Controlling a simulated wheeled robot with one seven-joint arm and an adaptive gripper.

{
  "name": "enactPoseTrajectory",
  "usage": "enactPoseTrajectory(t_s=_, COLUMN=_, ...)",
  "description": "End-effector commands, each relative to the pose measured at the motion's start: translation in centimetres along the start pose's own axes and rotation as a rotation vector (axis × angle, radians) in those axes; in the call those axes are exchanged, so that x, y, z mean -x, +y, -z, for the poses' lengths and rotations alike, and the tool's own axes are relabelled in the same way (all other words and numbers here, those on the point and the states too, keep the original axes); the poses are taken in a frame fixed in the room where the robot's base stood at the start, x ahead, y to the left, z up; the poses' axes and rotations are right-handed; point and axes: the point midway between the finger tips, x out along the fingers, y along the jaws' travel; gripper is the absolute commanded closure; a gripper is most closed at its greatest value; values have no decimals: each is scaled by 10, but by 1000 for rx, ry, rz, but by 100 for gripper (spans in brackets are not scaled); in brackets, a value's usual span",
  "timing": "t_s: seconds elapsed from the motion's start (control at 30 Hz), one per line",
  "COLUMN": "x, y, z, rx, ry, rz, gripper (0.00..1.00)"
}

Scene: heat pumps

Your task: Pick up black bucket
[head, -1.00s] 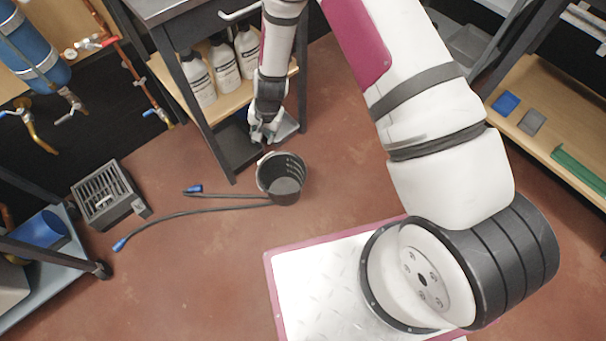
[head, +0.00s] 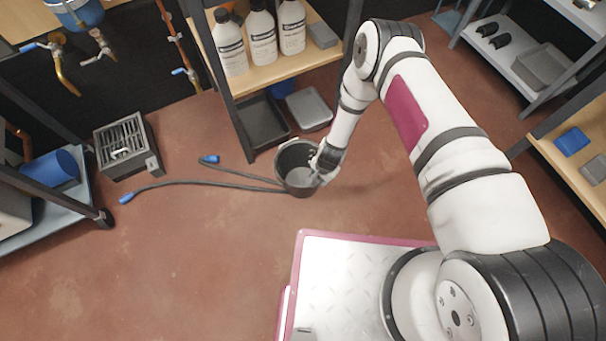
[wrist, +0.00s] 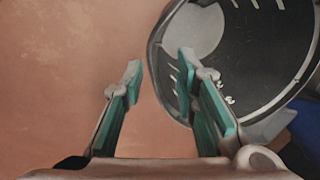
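The black bucket (head: 293,160) stands upright on the red-brown floor, in front of the wooden-shelved rack. My gripper (head: 321,170) is at the bucket's right rim in the head view. In the wrist view the bucket (wrist: 262,62) fills the upper right, with its dark inside and pale marks showing. My gripper (wrist: 160,68) is open there, with nothing clamped between its teal-padded fingers. The right finger overlaps the bucket's opening and the left finger is over bare floor, with the near rim between them. I cannot tell whether either finger touches the bucket.
Two dark hoses with blue ends (head: 210,160) run along the floor to the bucket. A rack (head: 265,75) with white bottles and low trays stands behind it. A grey slatted box (head: 128,147) sits at left. The floor in front is clear.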

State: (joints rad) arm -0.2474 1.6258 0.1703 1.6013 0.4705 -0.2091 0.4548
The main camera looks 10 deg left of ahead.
Motion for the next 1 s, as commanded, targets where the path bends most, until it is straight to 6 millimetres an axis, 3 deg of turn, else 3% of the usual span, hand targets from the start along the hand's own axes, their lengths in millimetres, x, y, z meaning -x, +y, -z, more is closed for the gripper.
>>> enactPoseTrajectory(t_s=0.1, x=-14, y=0, z=0, rx=1, ry=1, rz=0, gripper=73)
enactPoseTrajectory(t_s=0.37, x=-28, y=1, z=0, rx=1, ry=0, rz=0, gripper=73)
enactPoseTrajectory(t_s=0.63, x=-66, y=3, z=0, rx=1, ry=0, rz=0, gripper=73)
enactPoseTrajectory(t_s=0.9, x=-69, y=3, z=0, rx=0, ry=0, rz=0, gripper=73)
enactPoseTrajectory(t_s=1.0, x=-69, y=3, z=0, rx=1, ry=0, rz=0, gripper=93)
